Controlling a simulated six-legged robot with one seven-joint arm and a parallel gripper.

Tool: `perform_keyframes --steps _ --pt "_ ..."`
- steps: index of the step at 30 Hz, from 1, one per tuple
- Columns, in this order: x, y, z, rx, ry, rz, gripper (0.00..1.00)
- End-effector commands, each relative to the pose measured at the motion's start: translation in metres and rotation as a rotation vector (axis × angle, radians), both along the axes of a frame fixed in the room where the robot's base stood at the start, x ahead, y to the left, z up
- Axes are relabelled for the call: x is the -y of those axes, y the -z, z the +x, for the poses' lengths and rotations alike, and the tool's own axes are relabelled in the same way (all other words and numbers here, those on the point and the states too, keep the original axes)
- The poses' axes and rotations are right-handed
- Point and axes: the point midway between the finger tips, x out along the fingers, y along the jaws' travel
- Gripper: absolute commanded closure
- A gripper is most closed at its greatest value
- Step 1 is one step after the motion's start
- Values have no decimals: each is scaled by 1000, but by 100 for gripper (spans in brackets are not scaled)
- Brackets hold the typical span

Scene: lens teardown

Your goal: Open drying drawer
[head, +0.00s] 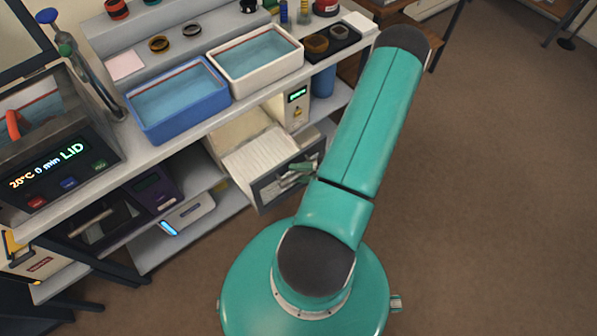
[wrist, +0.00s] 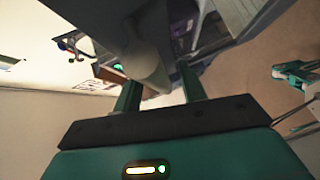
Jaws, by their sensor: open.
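The drying drawer (head: 262,156) stands pulled out from the cabinet under the bench, with its pale ribbed inside showing. Its dark front panel (head: 268,192) faces me; it also shows in the wrist view (wrist: 92,22). My gripper (head: 302,167) is at the handle side of this panel, partly hidden by my arm. In the wrist view my gripper (wrist: 160,84) has its two fingers apart. A pale grey handle bar (wrist: 148,66) lies between them. I cannot tell whether either finger touches it.
A blue tub (head: 178,132) and a white tub (head: 295,67) of liquid stand on the bench above. A heated bath with a lit display (head: 48,170) is at the left. A lower shelf holds a purple device (head: 150,190).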

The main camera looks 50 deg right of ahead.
Motion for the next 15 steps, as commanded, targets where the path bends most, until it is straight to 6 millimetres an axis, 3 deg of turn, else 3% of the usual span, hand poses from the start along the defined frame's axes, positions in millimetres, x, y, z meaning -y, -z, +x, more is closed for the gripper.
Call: perform_keyframes --steps 15 --pt "50 -16 -88 -1 2 -3 59"
